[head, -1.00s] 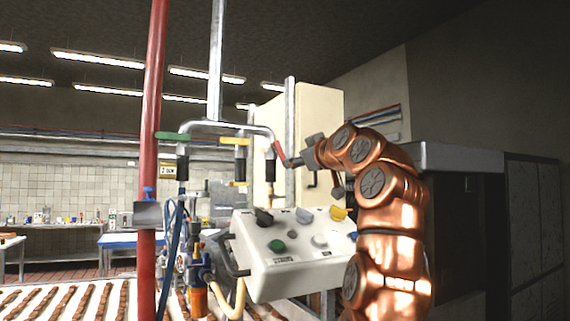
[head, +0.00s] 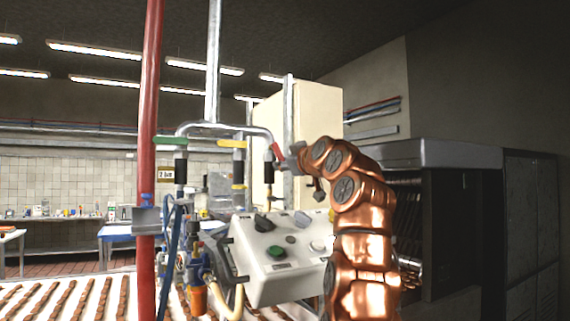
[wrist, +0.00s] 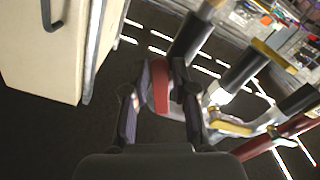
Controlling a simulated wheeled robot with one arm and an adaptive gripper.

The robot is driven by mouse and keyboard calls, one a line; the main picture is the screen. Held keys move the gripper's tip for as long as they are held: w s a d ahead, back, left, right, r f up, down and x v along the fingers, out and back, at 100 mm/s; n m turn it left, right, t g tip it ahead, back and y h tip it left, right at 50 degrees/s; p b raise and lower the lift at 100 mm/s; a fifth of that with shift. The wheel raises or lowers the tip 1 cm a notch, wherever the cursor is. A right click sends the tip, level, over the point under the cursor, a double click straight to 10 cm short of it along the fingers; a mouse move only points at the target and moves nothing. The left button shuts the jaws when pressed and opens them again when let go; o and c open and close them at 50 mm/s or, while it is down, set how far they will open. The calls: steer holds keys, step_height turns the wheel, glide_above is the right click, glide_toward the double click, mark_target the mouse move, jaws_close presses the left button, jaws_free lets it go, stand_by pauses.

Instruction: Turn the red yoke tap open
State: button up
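The red yoke tap (head: 279,152) is a short red lever at the right end of the bent grey pipe, above a black valve sleeve. It slants down to the right. My gripper (head: 287,159) is at this lever, coming from the right. In the wrist view the red lever (wrist: 160,86) lies between the two dark fingers (wrist: 163,82), which are close against both its sides. The gripper looks shut on it. The fingertips partly cover the lever, so the exact contact is hard to see.
A green tap handle (head: 170,141) and a yellow one (head: 232,144) sit level on the same pipe to the left. A red vertical pipe (head: 149,110) stands at left, a cream cabinet (head: 316,109) behind.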

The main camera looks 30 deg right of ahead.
jaws_close()
steer(key=shift+a, duration=0.15)
steer(key=shift+a+f+m, duration=0.1)
steer(key=shift+a+m, duration=0.25)
steer(key=shift+m, duration=0.55)
steer(key=shift+a+r+m, duration=0.1)
steer(key=shift+a+m, duration=0.2)
steer(key=shift+m, duration=0.6)
steer(key=shift+a+f+m, duration=0.1)
steer(key=shift+a+m, duration=0.25)
steer(key=shift+m, duration=0.55)
steer(key=shift+o, duration=2.1)
jaws_free()
steer(key=shift+f, duration=0.1)
steer(key=shift+w, duration=0.1)
